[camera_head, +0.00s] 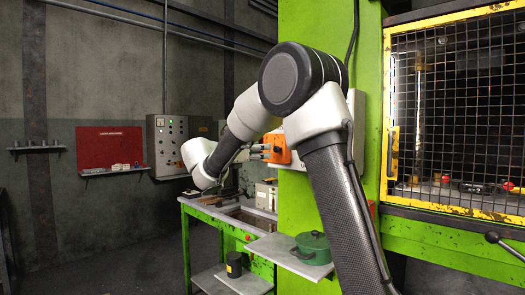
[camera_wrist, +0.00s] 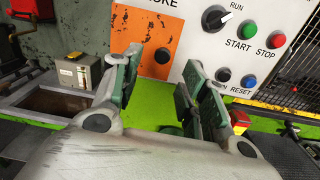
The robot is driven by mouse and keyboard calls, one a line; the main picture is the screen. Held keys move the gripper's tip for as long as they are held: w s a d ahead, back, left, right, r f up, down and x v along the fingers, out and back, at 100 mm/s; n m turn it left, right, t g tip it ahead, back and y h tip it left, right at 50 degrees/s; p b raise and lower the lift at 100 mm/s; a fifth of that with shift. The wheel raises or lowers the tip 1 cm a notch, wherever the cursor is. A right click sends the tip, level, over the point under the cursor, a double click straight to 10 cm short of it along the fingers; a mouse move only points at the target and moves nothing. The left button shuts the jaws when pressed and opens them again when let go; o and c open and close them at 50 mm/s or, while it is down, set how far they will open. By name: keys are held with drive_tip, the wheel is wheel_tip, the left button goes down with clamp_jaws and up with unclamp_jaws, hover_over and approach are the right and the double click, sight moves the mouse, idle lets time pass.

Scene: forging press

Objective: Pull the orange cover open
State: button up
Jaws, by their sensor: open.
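The orange cover (camera_head: 279,149) is on the control box on the green press column. In the wrist view the orange cover (camera_wrist: 146,42) shows lettering, partly cut off by the frame, and a dark round spot; it looks flat against the white panel (camera_wrist: 200,40). My gripper (camera_wrist: 165,65) is open and empty, in front of the panel. Its left finger overlaps the cover's lower left in the picture, and its right fingers are below the white panel. In the head view my gripper (camera_head: 262,152) is just left of the cover. I cannot tell if it touches.
The white panel has a black knob (camera_wrist: 218,18) and several coloured buttons. A red-topped part (camera_wrist: 239,119) is near the right finger. Below stand a workbench (camera_head: 215,215) and a shelf with a green pot (camera_head: 312,248). A yellow-framed mesh guard (camera_head: 455,110) is at right.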

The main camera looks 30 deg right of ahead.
sight(275, 149)
drive_tip(key=shift+n, duration=0.3)
drive_tip(key=x, duration=0.8)
drive_tip(key=shift+s, duration=0.1)
drive_tip(key=shift+c, duration=0.3)
clamp_jaws()
